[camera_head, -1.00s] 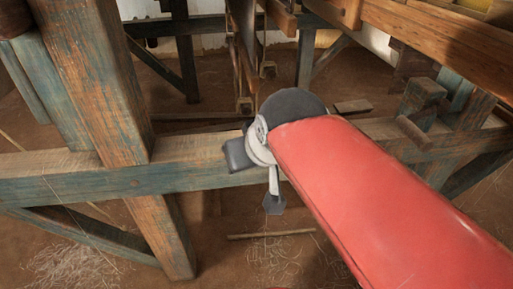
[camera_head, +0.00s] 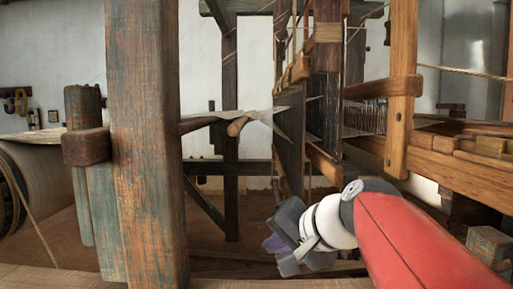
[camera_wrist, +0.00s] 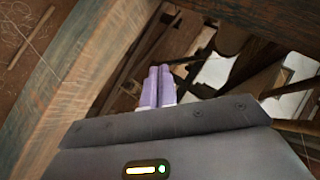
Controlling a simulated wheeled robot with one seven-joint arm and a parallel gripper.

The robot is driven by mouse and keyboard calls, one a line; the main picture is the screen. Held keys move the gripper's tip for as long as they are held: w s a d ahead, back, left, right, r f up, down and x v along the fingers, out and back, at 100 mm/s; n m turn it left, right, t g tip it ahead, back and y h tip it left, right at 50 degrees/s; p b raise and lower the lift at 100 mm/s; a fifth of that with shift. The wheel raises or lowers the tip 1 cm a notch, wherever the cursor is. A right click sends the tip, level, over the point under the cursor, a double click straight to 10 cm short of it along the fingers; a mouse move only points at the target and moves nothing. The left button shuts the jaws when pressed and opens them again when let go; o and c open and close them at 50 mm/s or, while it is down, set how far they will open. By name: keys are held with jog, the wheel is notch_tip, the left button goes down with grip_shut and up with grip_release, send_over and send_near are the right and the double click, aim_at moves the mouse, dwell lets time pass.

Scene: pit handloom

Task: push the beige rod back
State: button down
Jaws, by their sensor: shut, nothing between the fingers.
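A beige rod (camera_head: 237,126) pokes out, rounded end towards me, beside the pale warp threads in the middle of the head view; its far part is hidden. My gripper (camera_head: 274,245) is lower and right of that rod end, clear of it. Its two purple fingers lie side by side, shut and empty, in the wrist view (camera_wrist: 157,88). Another thin pale rod (camera_wrist: 30,38) lies on the floor at the upper left of the wrist view. The beige rod by the warp cannot be made out there.
A thick weathered post (camera_head: 147,140) stands left of the rod. Dark upright frames (camera_head: 290,140) and a brown wooden post (camera_head: 401,90) stand to the right. A wooden beam (camera_wrist: 85,75) crosses the wrist view beside my fingers. A cloth roll (camera_head: 35,185) is at far left.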

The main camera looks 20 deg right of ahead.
jog(key=w+d+r+m+t+y+b, duration=0.25)
jog(key=d+r+t, duration=0.2)
jog(key=r, duration=0.35)
jog(key=w+d+r+m+t+y+b, duration=0.25)
jog(key=w+d+r+m, duration=0.2)
jog(key=r, duration=0.45)
jog(key=s+a+r+p+x, duration=0.1)
jog(key=a+p+x, duration=0.1)
jog(key=x, duration=0.9)
jog(key=shift+a+n+p, duration=0.35)
jog(key=shift+n+p, duration=0.05)
jog(key=shift+w, duration=0.1)
jog(key=a, duration=0.2)
jog(key=w+a, duration=0.1)
jog(key=a, duration=0.1)
jog(key=shift+f+b, duration=0.1)
jog(key=shift+b, duration=0.25)
jog(key=shift+w+a, duration=0.1)
jog(key=shift+a, duration=0.3)
